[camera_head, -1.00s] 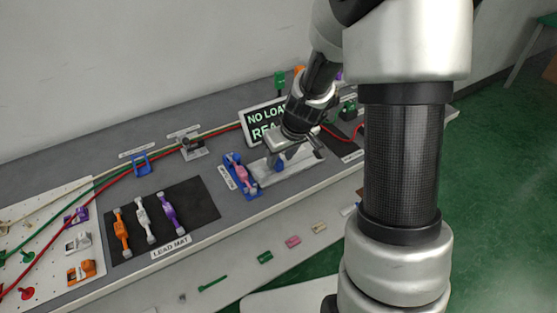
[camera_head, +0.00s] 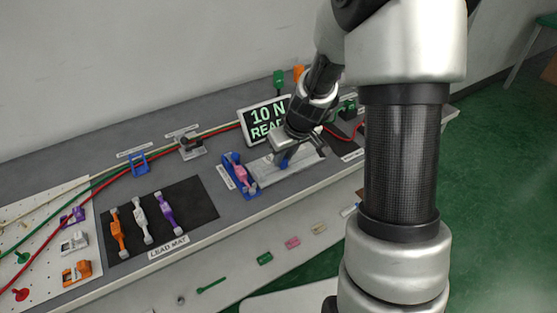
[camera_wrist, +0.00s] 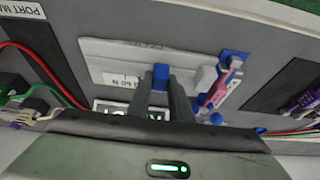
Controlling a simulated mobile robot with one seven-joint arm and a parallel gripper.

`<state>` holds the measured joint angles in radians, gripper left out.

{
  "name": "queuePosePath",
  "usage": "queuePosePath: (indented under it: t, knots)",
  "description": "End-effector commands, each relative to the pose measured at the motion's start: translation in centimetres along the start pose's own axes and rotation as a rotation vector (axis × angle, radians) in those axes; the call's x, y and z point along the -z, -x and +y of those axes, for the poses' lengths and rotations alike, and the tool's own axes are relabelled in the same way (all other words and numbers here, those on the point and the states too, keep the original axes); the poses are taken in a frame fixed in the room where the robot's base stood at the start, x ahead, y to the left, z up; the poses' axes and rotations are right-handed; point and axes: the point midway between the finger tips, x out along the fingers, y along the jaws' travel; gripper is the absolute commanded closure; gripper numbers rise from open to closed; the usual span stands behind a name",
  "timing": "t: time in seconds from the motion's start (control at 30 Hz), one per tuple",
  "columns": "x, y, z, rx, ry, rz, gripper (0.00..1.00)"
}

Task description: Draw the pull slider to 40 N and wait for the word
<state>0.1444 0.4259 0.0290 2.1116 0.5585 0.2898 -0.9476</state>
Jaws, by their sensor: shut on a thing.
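The pull slider's blue handle (camera_wrist: 161,72) stands between my gripper's two dark fingers (camera_wrist: 162,92) in the wrist view. My gripper is shut on it; in the head view my gripper (camera_head: 284,158) is over the slider's pale plate (camera_head: 296,170). A printed scale label (camera_wrist: 126,80) on the plate is only partly legible. The display (camera_head: 264,119) behind reads "10 N" with a partly hidden line starting "READ". A blue fixture holding a pink lever piece (camera_head: 240,173) sits at the slider's left; it also shows in the wrist view (camera_wrist: 221,85).
A black lead mat (camera_head: 195,203) with orange, white and purple clips lies left. Red, green and cream leads run along the bench to a white pegboard (camera_head: 40,240). A green block (camera_head: 348,108) stands behind right. My own arm blocks the right side.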

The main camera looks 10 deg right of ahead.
Motion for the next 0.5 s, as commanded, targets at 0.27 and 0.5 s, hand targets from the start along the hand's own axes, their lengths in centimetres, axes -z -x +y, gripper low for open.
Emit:
queuePosePath:
  t: [0.27, 0.5]
  knots:
    - [0.02, 0.06, 1.58, -0.004, -0.001, 0.001, 0.97]
    - [0.01, 0.05, 1.54, -0.003, -0.001, 0.001, 0.62]
